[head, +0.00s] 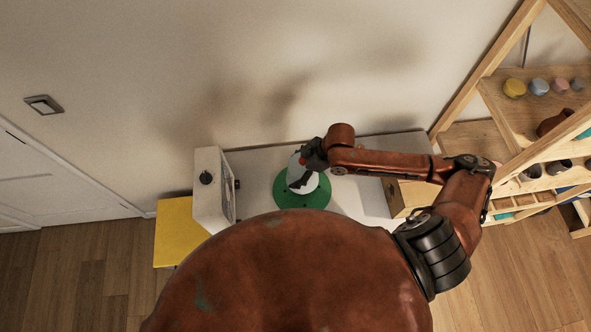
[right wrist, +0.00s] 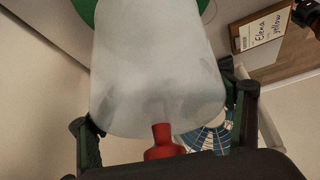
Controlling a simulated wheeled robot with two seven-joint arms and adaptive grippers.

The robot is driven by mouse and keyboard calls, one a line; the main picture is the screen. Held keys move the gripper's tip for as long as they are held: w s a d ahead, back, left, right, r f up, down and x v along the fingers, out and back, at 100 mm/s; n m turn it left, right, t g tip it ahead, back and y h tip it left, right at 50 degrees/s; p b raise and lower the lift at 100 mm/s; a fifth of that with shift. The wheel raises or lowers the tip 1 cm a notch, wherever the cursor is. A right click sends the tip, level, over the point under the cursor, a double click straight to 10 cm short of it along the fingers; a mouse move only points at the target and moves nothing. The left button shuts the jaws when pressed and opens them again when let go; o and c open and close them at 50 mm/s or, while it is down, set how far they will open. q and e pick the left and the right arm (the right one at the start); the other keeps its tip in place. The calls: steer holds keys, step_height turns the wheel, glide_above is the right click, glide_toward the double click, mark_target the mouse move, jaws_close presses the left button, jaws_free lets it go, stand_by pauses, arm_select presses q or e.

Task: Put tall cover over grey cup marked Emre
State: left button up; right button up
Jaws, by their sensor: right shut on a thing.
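The tall cover (right wrist: 158,70) is a frosted, see-through white cylinder with a red knob (right wrist: 165,142), and it fills the middle of the right wrist view. My right gripper (right wrist: 166,115) is shut on it, with one dark finger on each side. In the head view my right gripper (head: 308,160) is at the cover (head: 295,174), which is over a round green disc (head: 302,198). I cannot tell whether the cover touches the disc. No grey cup or name Emre can be made out; the cover hides what is beneath it. My left gripper is out of view.
A white box with a black knob (head: 208,190) stands left of the disc, by a yellow surface (head: 177,232). A wooden box (right wrist: 285,45) bears a card reading "Elena yellow" (right wrist: 262,28). A blue web-patterned thing (right wrist: 208,139) shows beside the cover. Wooden shelves (head: 535,110) stand right.

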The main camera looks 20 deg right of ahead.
steer(key=shift+f+b, duration=0.3)
steer(key=shift+f, duration=0.15)
steer(key=shift+f+b, duration=1.65)
steer(key=shift+f, duration=2.7)
steer(key=o, duration=1.2)
steer(key=shift+o, duration=0.2)
steer(key=v, duration=1.2)
